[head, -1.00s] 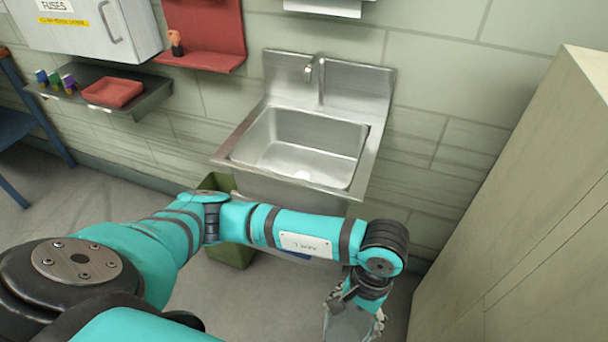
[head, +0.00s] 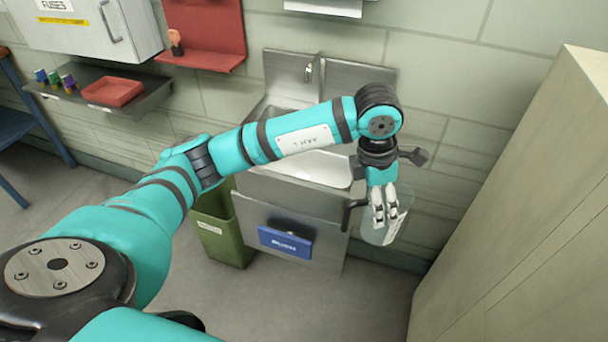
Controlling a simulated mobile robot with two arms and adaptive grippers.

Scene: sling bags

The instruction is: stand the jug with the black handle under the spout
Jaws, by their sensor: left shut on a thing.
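The clear jug (head: 398,226) hangs in front of the sink's right side, with its black handle (head: 352,210) on its left. My left gripper (head: 384,212) is shut on the jug, its pale fingers lying against the jug's body. The spout (head: 309,73) is on the steel backsplash, up and left of the jug. My left forearm crosses in front of the sink (head: 287,68) and hides much of its basin and the lower part of the spout. The jug looks roughly upright and is outside the basin. My right gripper is not in view.
A green bin (head: 221,232) stands on the floor left of the sink. A blue box (head: 285,242) is on the sink's front panel. A tall pale cabinet (head: 530,190) closes off the right. A shelf (head: 150,98) with a red tray (head: 112,92) is on the left wall.

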